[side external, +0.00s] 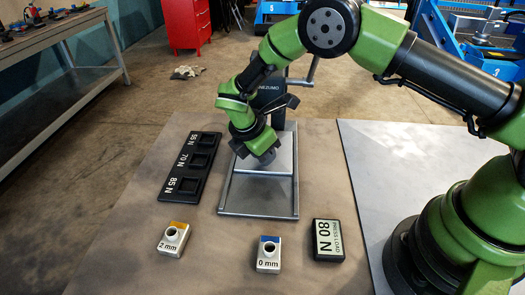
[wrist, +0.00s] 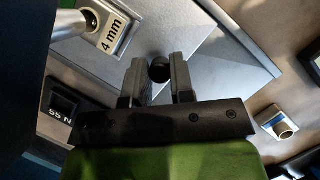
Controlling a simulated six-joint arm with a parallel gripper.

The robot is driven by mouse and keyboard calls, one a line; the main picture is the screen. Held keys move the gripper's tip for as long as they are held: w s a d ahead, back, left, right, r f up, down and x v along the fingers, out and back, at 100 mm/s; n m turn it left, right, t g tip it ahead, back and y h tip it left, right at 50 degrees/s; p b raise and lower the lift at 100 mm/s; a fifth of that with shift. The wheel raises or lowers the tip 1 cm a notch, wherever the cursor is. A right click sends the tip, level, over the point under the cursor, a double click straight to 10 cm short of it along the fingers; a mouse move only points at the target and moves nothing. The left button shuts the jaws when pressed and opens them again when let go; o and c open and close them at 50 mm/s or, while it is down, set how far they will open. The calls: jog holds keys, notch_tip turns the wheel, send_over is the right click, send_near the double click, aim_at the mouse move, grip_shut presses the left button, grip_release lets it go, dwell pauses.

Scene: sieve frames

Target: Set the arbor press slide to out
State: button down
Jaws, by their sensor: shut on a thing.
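The arbor press (side external: 270,92) stands upright behind its grey rail frame (side external: 226,200). The slide, a grey plate, sits at the rear of this frame, near the column; the front part of the frame is open. The slide's plate (wrist: 225,65) shows in the wrist view with a black ball knob (wrist: 159,70) at its edge. My gripper (wrist: 157,78) is shut on the knob, one finger on each side. In the side view my gripper (side external: 263,158) reaches down over the slide and hides the knob. A 4 mm block (wrist: 113,32) lies beside the silver ram tip (wrist: 68,24).
A black rack (side external: 190,165) marked 55 N, 70 N and 85 N lies to the left. A 2 mm block (side external: 173,240), a 0 mm block (side external: 269,255) and an 80 N press load display (side external: 328,240) stand in front. Bare table separates them from the frame.

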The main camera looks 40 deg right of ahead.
jog(key=s+a, duration=0.8)
jog(key=a, duration=0.1)
jog(key=shift+s, duration=0.4)
jog(key=c, duration=1)
grip_release()
jog(key=shift+d, duration=0.1)
jog(key=v, duration=1)
